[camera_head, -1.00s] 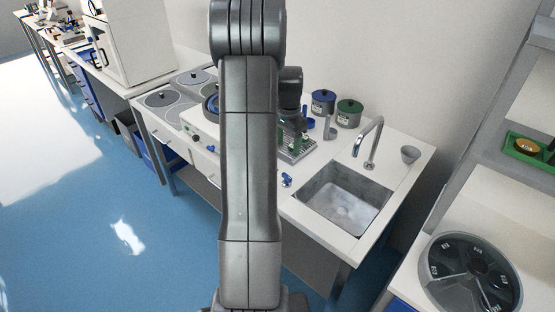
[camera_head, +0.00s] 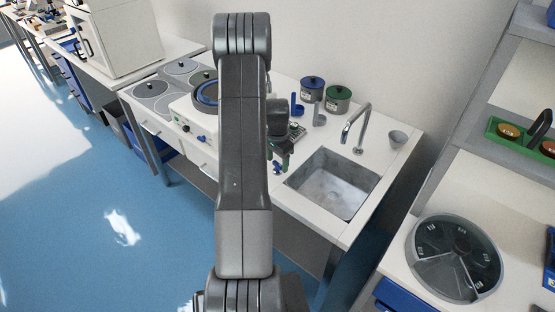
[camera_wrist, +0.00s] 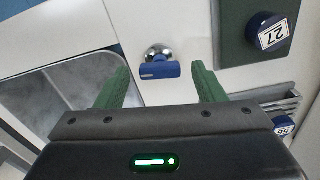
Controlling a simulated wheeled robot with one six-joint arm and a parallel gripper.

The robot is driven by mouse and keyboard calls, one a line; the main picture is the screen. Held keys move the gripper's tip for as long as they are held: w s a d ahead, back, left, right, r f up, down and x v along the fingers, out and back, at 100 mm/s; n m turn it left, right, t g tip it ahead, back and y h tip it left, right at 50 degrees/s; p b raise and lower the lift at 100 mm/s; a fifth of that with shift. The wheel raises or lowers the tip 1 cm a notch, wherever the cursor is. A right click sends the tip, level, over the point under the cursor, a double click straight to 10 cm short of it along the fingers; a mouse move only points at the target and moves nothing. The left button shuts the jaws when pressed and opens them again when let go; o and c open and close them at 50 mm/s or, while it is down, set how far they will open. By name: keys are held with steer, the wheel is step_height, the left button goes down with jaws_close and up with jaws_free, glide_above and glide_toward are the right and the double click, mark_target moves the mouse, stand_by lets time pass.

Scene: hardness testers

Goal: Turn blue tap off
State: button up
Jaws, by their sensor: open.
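The blue tap (camera_wrist: 160,70) is a small blue handle on a round chrome base at the front of the white counter. In the wrist view it lies just beyond and between the green fingers of my gripper (camera_wrist: 158,88), which are open and empty. In the head view the blue tap (camera_head: 277,168) shows just below my gripper (camera_head: 281,158), partly hidden. The handle's bar runs roughly across the wrist picture. I cannot tell whether the fingers touch it; they appear apart from it.
The metal sink (camera_head: 335,185) and its curved spout (camera_head: 356,128) are right of the gripper. A blue knob labelled 27 (camera_wrist: 272,32) sits on a dark green block close by. Lidded pots (camera_head: 337,98) stand at the back. A round dark tray (camera_head: 455,258) is on the right counter.

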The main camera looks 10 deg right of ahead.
steer(key=shift+f, duration=0.15)
steer(key=shift+c, duration=0.2)
steer(key=c, duration=0.9)
steer(key=shift+f+n+b, duration=0.2)
steer(key=shift+n+b, duration=0.2)
steer(key=shift+b, duration=0.5)
steer(key=shift+c, duration=0.2)
steer(key=shift+r+n+b, duration=0.25)
steer(key=shift+n+b, duration=0.3)
steer(key=shift+n, duration=0.05)
steer(key=o, duration=1)
steer(key=shift+r, duration=0.1)
